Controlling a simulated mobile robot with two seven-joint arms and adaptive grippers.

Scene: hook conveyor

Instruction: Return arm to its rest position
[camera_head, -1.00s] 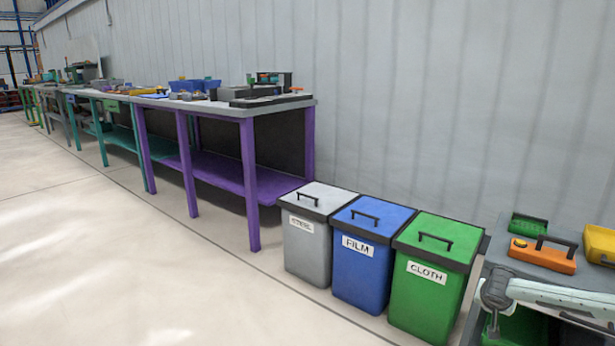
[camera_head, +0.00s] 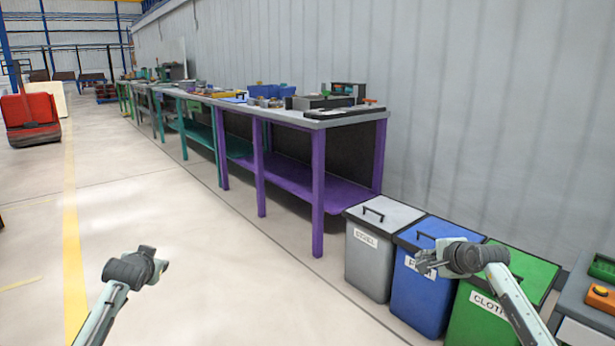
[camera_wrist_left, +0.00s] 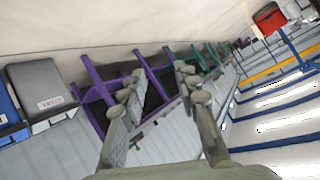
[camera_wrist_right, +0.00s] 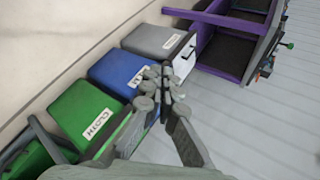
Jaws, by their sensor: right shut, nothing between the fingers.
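My right gripper (camera_head: 424,263) is held up in front of the blue FILM bin and the green CLOTH bin in the head view. In the right wrist view (camera_wrist_right: 161,80) its fingertips meet with nothing between them. My left gripper (camera_head: 158,264) is over open floor at the lower left of the head view. In the left wrist view (camera_wrist_left: 160,76) its fingers stand apart and hold nothing. Both forearms come up from the bottom edge of the head view.
Three lidded bins, grey (camera_head: 368,265), blue (camera_head: 416,302) and green (camera_head: 473,322), stand by the wall. A purple-legged workbench (camera_head: 318,190) stands beyond them. The floor at left is clear; a red machine (camera_head: 30,115) is far off.

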